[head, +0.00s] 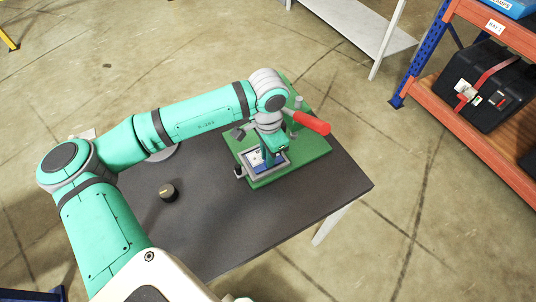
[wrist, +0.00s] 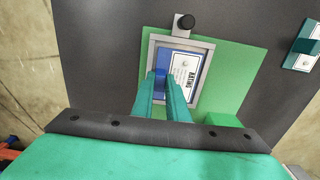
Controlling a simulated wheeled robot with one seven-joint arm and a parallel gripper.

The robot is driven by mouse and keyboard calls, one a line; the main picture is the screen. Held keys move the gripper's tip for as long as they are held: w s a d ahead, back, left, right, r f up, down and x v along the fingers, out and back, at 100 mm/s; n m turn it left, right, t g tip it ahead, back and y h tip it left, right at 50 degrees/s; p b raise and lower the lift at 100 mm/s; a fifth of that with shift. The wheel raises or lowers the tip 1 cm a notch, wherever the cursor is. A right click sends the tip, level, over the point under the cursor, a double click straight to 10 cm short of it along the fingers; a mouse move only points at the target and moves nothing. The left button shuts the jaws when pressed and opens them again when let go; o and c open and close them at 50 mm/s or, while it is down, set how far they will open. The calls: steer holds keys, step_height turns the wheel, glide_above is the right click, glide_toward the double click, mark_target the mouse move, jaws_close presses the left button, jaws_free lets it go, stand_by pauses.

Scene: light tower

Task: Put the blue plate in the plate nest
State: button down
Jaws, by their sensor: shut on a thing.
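The blue plate (wrist: 165,60), with a white printed label on its right part, lies within the outline of the plate nest in the wrist view. The plate nest is a grey square frame (wrist: 208,62) on a green base (wrist: 235,65). My gripper (wrist: 163,78) is shut on a raised blue part of the plate, left of the label. I cannot tell if the plate rests fully on the nest floor. In the head view, my gripper (head: 263,147) points down over the nest (head: 249,173), and the plate (head: 256,159) is partly hidden by it.
A red handle (head: 310,122) stands out at the green fixture's right. A black knob (wrist: 187,21) sits at the nest's edge. A small dark round object (head: 168,190) stands on the dark table (head: 215,225). A teal piece with a white label (wrist: 306,50) lies to the right.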

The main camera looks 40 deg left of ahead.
steer(key=shift+f, duration=0.15)
steer(key=c, duration=1.7)
jaws_free()
steer(key=shift+c, duration=0.2)
step_height(320, 180, up, 12)
steer(key=shift+r, duration=0.2)
steer(key=shift+d, duration=0.1)
